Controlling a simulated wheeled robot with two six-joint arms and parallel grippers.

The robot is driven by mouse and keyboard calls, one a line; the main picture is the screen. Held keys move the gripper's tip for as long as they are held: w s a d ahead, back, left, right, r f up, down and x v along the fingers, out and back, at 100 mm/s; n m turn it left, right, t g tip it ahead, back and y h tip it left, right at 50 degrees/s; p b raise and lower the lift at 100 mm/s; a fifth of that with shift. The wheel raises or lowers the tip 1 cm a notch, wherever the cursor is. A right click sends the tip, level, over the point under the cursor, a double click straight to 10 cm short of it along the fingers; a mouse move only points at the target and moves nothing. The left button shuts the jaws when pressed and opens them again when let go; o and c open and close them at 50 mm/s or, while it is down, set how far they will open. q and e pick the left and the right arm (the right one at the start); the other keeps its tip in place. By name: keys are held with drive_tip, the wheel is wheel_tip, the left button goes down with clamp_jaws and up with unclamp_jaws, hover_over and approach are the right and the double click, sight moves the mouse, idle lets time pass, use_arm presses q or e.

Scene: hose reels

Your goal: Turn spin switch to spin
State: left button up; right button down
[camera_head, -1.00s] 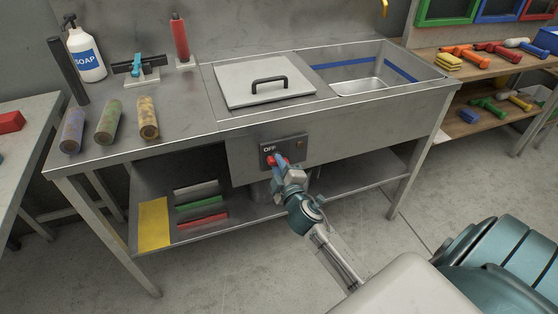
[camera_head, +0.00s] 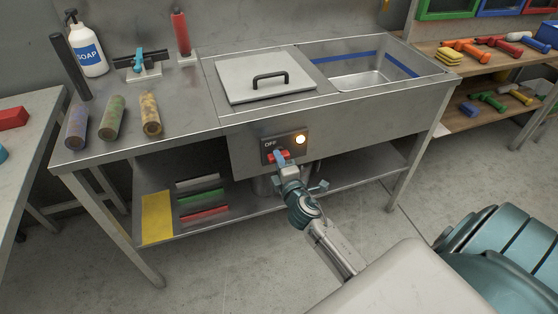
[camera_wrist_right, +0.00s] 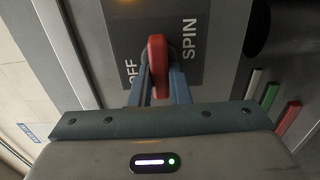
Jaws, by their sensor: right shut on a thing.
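The spin switch is a red handle (camera_head: 284,156) on a dark panel (camera_head: 291,144) on the sink bench front. The panel reads OFF in the head view, and the lamp at its upper right glows. In the right wrist view the red handle (camera_wrist_right: 157,60) stands between the OFF and SPIN labels of the panel (camera_wrist_right: 190,20). My right gripper (camera_head: 279,158) is shut on the handle, with a finger on each side of it in the wrist view (camera_wrist_right: 158,84). The fingers partly hide the handle. My left gripper is out of view.
The steel bench (camera_head: 200,150) carries a lidded basin (camera_head: 265,75), an open sink (camera_head: 365,80), a soap bottle (camera_head: 88,50) and several cylinders. A lower shelf (camera_head: 230,213) holds coloured plates. Open floor lies in front. Shelves with coloured tools stand at the right.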

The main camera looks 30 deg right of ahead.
drive_tip(key=c, duration=1.4)
unclamp_jaws()
drive_tip(key=shift+o, duration=0.2)
